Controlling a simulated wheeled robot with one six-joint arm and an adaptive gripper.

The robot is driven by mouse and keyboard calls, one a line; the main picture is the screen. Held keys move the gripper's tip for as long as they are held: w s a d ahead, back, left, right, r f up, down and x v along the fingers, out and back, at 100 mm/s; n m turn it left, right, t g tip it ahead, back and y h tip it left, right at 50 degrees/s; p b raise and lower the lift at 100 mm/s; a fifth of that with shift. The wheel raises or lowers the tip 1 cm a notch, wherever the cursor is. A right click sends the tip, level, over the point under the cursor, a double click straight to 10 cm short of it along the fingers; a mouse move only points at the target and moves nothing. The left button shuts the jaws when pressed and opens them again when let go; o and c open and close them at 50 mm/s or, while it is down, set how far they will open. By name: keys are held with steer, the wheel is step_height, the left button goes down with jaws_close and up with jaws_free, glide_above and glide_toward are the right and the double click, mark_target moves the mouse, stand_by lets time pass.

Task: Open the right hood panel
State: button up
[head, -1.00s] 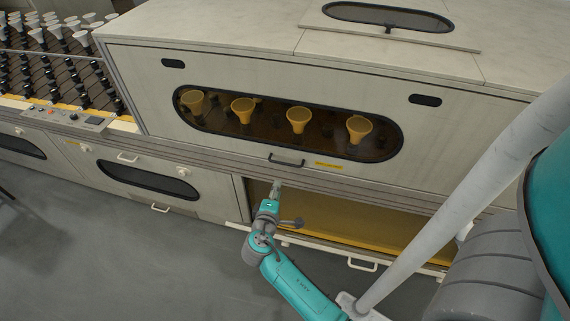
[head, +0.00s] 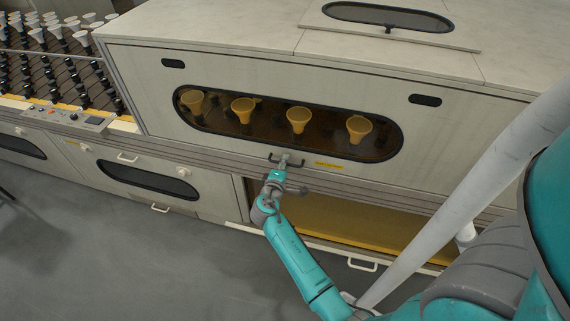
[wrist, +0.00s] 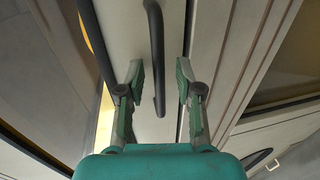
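The large pale hood panel (head: 225,144) fills the middle of the head view. It is closed and has a long dark-rimmed window (head: 270,128). Its dark bar handle (head: 272,158) is at its lower edge and also shows in the wrist view (wrist: 157,45). My gripper (head: 284,161) is at this handle. In the wrist view my gripper (wrist: 159,75) is open, with one finger on each side of the handle's near end. Gaps show between the bar and both fingers.
Below is an open bay with a yellow floor (head: 340,222) and a lowered front with a white handle (head: 361,265). A rack of bulbs (head: 60,60) is at the left. Grey floor (head: 150,265) is clear in front.

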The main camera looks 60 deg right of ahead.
steer(key=shift+w+d, duration=0.1)
steer(key=shift+d, duration=0.1)
jaws_close()
